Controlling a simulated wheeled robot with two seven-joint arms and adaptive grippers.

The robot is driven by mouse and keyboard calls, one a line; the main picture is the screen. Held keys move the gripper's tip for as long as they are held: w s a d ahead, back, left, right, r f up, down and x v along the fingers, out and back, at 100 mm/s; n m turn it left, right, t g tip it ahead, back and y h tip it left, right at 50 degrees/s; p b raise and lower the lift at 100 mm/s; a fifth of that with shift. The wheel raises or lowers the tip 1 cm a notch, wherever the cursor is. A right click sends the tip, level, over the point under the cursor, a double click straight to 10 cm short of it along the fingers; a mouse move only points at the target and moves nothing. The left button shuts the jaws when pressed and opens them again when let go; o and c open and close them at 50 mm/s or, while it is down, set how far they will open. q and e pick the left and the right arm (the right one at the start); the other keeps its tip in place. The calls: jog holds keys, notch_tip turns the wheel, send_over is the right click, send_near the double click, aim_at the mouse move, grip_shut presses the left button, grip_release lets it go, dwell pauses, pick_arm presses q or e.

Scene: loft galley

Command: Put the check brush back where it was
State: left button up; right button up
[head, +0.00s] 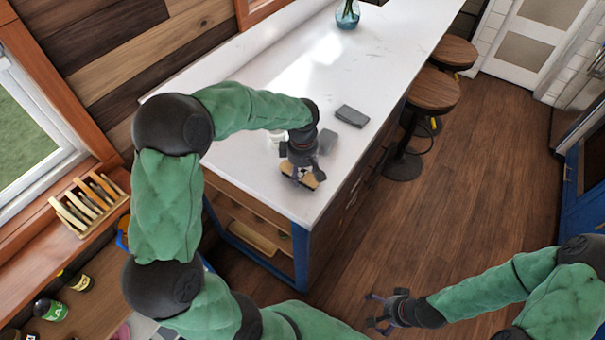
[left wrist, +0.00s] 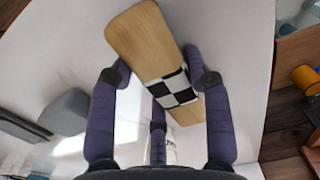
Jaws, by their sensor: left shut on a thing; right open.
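The check brush (left wrist: 140,45) is a flat, light wooden block with a black-and-white checked band (left wrist: 172,88), seen in the left wrist view. My left gripper (left wrist: 158,82) is shut on it near the band, with fingers on both sides. In the head view the left gripper (head: 302,172) is over the near end of the white counter. The brush (head: 314,181) shows there partly hidden under the fingers; I cannot tell whether it touches the counter. My right gripper (head: 376,312) is open and empty, low over the wooden floor.
Grey blocks (head: 352,116) and a small white container (head: 276,138) stand near the left gripper on the white counter (head: 300,85). A blue vase (head: 347,14) stands further back. A wooden rack (head: 72,222) with several slats or brushes sits by the window. Stools (head: 433,91) line the counter's right side.

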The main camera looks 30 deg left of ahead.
aim_at(303, 170)
pick_arm(q)
jog(key=shift+f, duration=0.25)
jog(key=shift+f, duration=0.2)
jog(key=o, duration=1.1)
jog(key=shift+r, duration=0.15)
jog(key=shift+r, duration=0.3)
notch_tip(303, 170, up, 12)
jog(key=p, duration=0.1)
jog(key=shift+f, duration=0.25)
